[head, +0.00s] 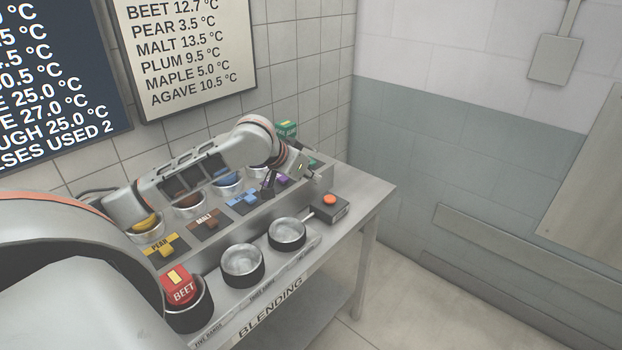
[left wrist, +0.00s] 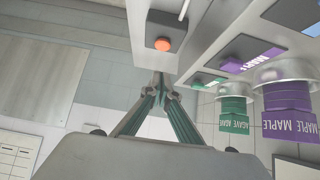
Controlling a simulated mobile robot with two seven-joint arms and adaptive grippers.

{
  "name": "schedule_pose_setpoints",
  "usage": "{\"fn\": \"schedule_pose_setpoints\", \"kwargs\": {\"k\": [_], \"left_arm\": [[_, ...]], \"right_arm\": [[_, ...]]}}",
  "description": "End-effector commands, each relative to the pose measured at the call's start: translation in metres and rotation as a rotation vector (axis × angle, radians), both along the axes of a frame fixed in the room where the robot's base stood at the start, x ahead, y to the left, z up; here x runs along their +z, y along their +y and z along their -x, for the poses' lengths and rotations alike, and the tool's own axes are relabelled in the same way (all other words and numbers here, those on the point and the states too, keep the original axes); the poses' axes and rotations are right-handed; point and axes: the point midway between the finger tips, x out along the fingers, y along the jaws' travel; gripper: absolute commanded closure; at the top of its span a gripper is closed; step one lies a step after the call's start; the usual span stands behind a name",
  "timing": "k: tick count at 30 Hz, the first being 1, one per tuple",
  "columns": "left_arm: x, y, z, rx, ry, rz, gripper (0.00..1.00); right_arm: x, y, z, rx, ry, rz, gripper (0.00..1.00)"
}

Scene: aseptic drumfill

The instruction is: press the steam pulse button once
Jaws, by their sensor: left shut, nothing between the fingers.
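The steam pulse button looks to be the orange round button (head: 330,199) on a dark box at the right end of the bench. It also shows in the left wrist view (left wrist: 162,44), just beyond the fingertips. My left gripper (left wrist: 162,80) is shut and empty, its fingertips together and apparently apart from the button. In the head view my left arm reaches over the bench, and its gripper (head: 314,177) is behind and slightly left of the button, partly hidden by the wrist. My right gripper is not in view.
On the bench (head: 374,190) are a red BEET container (head: 180,287) in a dark cup, two empty metal cups (head: 242,264) (head: 287,233), and a raised rack with PEAR (head: 167,246) and MALT (head: 204,222) labels. A purple MAPLE container (left wrist: 287,120) and green AGAVE container (left wrist: 233,115) are near the gripper.

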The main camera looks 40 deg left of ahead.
Motion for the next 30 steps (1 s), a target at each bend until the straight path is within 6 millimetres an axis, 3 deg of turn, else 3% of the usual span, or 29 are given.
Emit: {"fn": "schedule_pose_setpoints", "kwargs": {"k": [10,18,30], "left_arm": [[-0.049,-0.005,-0.049,0.0,0.002,0.003,1.0],[-0.083,-0.004,-0.047,0.0,0.003,0.0,1.0],[-0.088,-0.004,-0.048,0.0,0.0,-0.001,1.0]], "right_arm": [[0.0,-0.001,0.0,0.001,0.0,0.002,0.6],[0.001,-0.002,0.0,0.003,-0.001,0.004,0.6],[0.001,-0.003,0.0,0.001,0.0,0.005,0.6]]}}
